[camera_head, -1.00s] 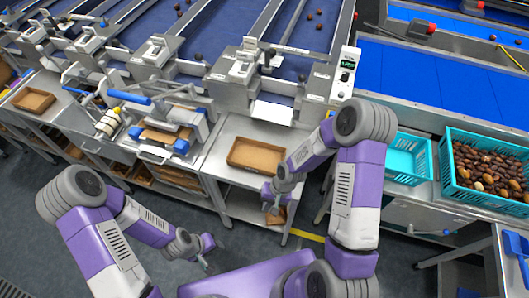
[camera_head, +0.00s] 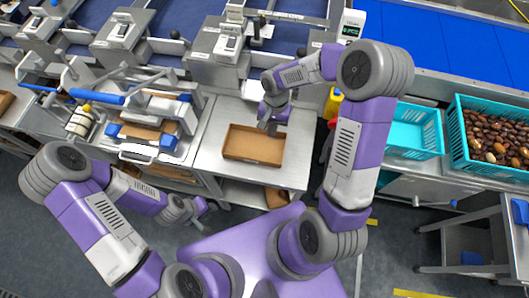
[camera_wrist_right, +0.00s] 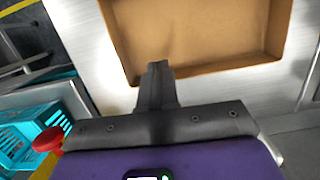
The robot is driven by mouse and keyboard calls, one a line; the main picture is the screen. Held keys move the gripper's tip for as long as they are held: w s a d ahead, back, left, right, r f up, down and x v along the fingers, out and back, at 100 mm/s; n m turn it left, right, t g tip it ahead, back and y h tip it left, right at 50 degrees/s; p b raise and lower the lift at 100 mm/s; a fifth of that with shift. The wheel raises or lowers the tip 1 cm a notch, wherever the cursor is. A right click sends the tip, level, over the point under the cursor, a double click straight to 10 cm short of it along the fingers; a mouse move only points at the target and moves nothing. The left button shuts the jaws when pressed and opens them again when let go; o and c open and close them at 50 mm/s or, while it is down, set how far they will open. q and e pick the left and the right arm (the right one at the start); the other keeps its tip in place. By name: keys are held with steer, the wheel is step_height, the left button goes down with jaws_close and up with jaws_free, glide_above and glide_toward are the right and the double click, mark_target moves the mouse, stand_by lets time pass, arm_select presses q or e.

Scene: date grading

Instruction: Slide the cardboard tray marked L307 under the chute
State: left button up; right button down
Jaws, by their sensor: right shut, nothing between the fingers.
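A brown, open, empty cardboard tray (camera_head: 253,158) lies flat on the metal table below the grading machine. No marking on it can be read. My right gripper (camera_head: 267,122) is shut and empty at the tray's far right edge. In the right wrist view the shut fingers (camera_wrist_right: 157,70) reach to the rim of the cardboard tray (camera_wrist_right: 195,64); I cannot tell whether they touch it. My right forearm covers the machine front behind the tray, so the chute is largely hidden. My left gripper (camera_head: 203,211) hangs in front of the table at the left, its fingers too small to judge.
A press-like device with blue handles (camera_head: 150,115) stands left of the tray. At right are an empty turquoise crate (camera_head: 413,152) and a turquoise crate of dates (camera_head: 456,150). Bare table surrounds the tray.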

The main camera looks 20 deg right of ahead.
glide_above(266, 164)
steer(key=shift+w+f, duration=0.15)
steer(key=shift+f, duration=0.3)
steer(key=shift+w+f+b, duration=0.15)
steer(key=shift+f+b, duration=0.2)
steer(key=shift+b, duration=0.25)
steer(key=w+d, duration=0.2)
steer(key=w, duration=0.1)
steer(key=w+d+p, duration=0.1)
steer(key=w+d, duration=0.2)
steer(key=w, duration=0.1)
steer(key=w+d, duration=0.3)
steer(key=shift+w+d+f, duration=0.1)
steer(key=shift+w, duration=0.3)
